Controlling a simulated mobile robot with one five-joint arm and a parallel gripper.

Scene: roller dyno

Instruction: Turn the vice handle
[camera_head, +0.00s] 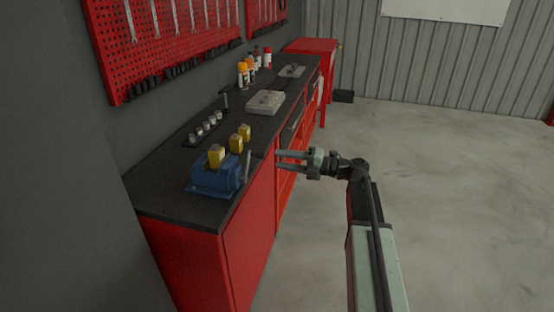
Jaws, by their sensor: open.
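A blue vice (213,178) stands on the near end of the black worktop, close to its front edge. Its handle (247,165) is a thin grey bar on the right side of the vice, nearly upright and slightly tilted. My gripper (278,157) is open, its two fingers pointing left toward the bench. In the picture it is a short way right of the handle, with a gap between them. The fingers appear empty. The depth between fingers and handle is hard to judge.
The black worktop (165,190) sits on a red cabinet (248,240). Yellow blocks (235,143), a grey case (265,102) and several bottles (255,62) stand on it. A red pegboard (170,40) hangs behind. The concrete floor (450,170) at right is clear.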

